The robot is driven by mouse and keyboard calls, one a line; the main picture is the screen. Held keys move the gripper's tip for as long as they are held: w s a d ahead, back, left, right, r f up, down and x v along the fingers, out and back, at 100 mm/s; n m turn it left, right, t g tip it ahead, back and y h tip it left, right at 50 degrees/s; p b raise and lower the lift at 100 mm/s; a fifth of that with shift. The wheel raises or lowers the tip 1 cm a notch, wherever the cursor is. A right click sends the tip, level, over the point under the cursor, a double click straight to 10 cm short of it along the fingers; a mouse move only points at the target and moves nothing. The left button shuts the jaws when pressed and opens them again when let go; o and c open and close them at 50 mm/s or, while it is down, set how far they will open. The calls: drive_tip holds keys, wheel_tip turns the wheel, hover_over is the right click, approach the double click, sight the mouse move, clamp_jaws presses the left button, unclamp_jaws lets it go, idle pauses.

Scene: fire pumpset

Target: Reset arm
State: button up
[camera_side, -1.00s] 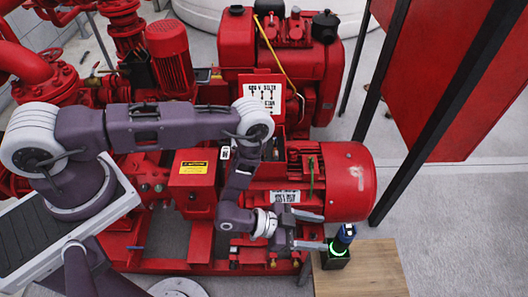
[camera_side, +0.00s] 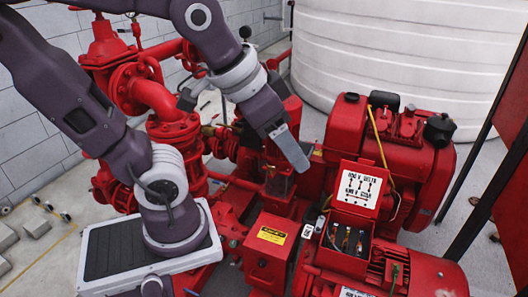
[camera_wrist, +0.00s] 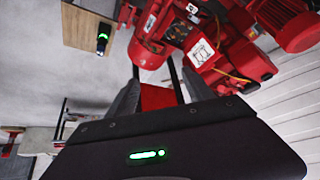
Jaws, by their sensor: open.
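My gripper (camera_wrist: 161,75) is open and empty, with its two grey fingers apart in the wrist view. In the side view the hand is raised above the red pumpset, and one grey finger (camera_side: 290,147) shows clearly, pointing down to the right. I cannot tell from that view how far it is above the pump. The red pumpset also shows in the wrist view, in the upper right, beyond the fingers. A small dark device with a green light (camera_wrist: 102,38) stands on a wooden board (camera_wrist: 78,32), away from the gripper.
The red engine (camera_side: 385,150) stands right of centre, with an open terminal box (camera_side: 350,240) below it. A large white tank (camera_side: 400,55) is behind. Red pipes (camera_side: 155,97) are close to my arm on the left. A dark post (camera_side: 478,200) stands at the right.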

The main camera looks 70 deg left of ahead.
drive_tip(key=shift+n+g, duration=0.3)
drive_tip(key=shift+n, duration=0.1)
drive_tip(key=s, duration=0.6)
drive_tip(key=shift+a+f, duration=0.15)
drive_tip(key=shift+f, duration=0.15)
drive_tip(key=shift+w, duration=0.1)
